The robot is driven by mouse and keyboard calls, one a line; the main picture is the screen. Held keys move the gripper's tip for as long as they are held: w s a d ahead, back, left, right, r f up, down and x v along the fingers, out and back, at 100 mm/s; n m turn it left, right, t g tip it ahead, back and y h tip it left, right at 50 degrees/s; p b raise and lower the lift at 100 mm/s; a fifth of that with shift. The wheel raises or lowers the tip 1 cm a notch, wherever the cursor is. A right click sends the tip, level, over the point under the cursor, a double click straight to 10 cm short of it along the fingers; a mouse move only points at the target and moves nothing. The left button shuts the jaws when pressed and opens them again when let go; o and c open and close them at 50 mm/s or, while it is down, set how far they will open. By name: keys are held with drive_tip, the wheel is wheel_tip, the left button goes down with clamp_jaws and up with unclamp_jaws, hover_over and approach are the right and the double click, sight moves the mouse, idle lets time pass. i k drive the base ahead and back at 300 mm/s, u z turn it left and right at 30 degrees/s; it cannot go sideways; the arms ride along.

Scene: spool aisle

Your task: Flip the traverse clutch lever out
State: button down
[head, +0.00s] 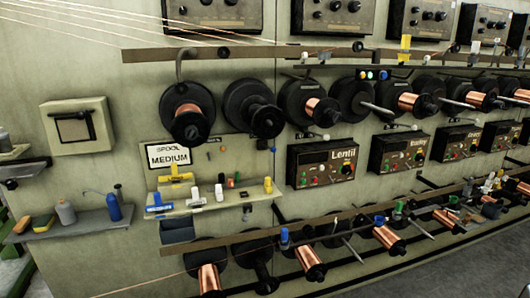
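My gripper is not in this view. I cannot tell for sure which part is the traverse clutch lever. A small arm with a pale round knob (325,137) sits on the wall above the control box marked "Lentil" (323,164). Another pale knob (304,57) shows near the upper rail. The lever's position, in or out, is too small to read. An upper row of black spools runs along the wall, including a copper-wound spool (188,112) and an empty-looking black spool (254,107).
A shelf (215,201) below the "SPOOL MEDIUM" sign (168,155) carries small coloured items. A left shelf (75,223) holds a blue bottle (114,207), a grey bottle and a sponge. A lower spool row juts out below. Grey floor (455,268) is clear at lower right.

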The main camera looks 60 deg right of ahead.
sight(273, 149)
drive_tip(key=z, duration=0.25)
drive_tip(key=k, duration=0.15)
drive_tip(key=u, duration=3.35)
drive_tip(key=k, duration=0.15)
drive_tip(key=z, duration=4.7)
